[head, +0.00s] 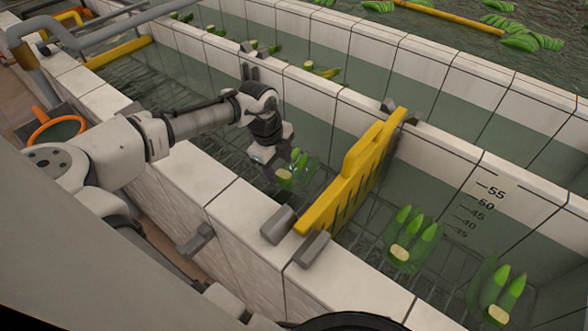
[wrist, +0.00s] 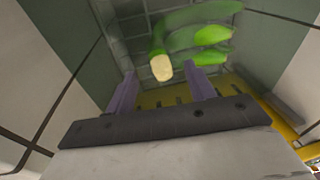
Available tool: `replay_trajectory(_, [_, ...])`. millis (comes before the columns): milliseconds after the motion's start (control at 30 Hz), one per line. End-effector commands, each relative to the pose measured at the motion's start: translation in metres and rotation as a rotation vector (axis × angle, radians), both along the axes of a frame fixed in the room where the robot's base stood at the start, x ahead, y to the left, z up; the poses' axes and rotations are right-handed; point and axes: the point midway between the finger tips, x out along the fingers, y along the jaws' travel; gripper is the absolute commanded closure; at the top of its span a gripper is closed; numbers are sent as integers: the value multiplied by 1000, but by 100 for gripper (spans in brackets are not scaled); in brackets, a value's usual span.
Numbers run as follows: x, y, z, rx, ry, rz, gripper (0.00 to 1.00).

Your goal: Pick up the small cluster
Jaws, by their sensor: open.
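A small cluster of green fruit (head: 304,165) with a pale cut crown floats or lies in the water of the near channel, left of a yellow divider. My gripper (head: 275,168) is over the channel, pointing down, close beside this cluster. In the wrist view, the cluster (wrist: 208,40) is ahead of the two purple fingers, and its cut crown shows between their tips. The gripper (wrist: 160,72) is open and holds nothing. I cannot tell whether a finger touches the cluster. Two other green clusters, one nearer (head: 408,238) and one at lower right (head: 497,292), lie beyond the divider.
The yellow slotted divider (head: 350,175) crosses the channel just right of my gripper. White tiled walls (head: 250,212) border the channel, with grey brackets (head: 278,224) on the near rim. A depth scale (head: 490,192) marks the far wall. More green clusters float in the back channel.

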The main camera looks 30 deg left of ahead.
Motion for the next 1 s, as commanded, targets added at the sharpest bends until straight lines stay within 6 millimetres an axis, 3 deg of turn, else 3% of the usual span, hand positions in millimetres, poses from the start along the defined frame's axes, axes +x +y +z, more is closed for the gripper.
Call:
replay_trajectory(233, [3,-2,-26,1,1,-1,46])
replay_trajectory(500, [4,-3,-30,1,-2,0,46])
replay_trajectory(900, [4,-3,-30,1,-1,0,97])
replay_trajectory(1000, [5,-3,-28,2,-4,1,100])
